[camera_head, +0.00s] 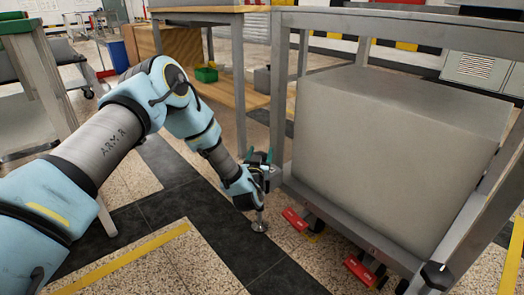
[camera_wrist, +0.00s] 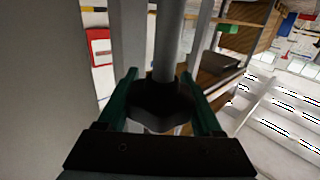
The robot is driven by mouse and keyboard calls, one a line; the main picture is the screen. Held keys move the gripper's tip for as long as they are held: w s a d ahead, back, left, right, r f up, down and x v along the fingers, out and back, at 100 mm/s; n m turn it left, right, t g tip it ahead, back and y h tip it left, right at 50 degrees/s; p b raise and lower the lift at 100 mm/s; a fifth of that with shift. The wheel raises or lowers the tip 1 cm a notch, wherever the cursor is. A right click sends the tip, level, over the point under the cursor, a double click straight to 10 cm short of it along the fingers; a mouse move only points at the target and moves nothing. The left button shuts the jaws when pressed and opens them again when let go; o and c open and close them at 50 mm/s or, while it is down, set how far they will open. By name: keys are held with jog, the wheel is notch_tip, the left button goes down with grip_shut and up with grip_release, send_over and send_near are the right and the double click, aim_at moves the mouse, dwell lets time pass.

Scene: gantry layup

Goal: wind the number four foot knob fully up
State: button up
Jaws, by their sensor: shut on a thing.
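My gripper (camera_head: 259,160) is low at the near left corner of a grey metal frame (camera_head: 345,228). In the wrist view its two green fingers (camera_wrist: 160,82) are shut on a dark lobed foot knob (camera_wrist: 162,106), one finger on each side. A grey metal post or stem (camera_wrist: 168,45) runs from the knob, away from my gripper. In the head view the knob is mostly hidden by my gripper, and a round metal foot (camera_head: 259,226) shows below it at the floor. I cannot read any number on the knob.
A large grey block (camera_head: 395,150) sits on the frame beside my gripper. Red caster pedals (camera_head: 295,219) (camera_head: 358,270) stick out under the frame's edge. Another black knob (camera_head: 436,275) is at the near right corner. Open floor (camera_head: 190,245) lies to the left.

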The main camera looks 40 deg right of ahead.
jog(key=shift+w+a+n+t+y, duration=0.1)
jog(key=shift+n+t+y, duration=0.3)
jog(key=shift+t, duration=0.1)
jog(key=o, duration=1.4)
jog(key=shift+c, duration=0.2)
jog(key=p+v, duration=0.3)
jog(key=v, duration=0.7)
jog(key=shift+s+a+p, duration=0.25)
jog(key=shift+a+p, duration=0.1)
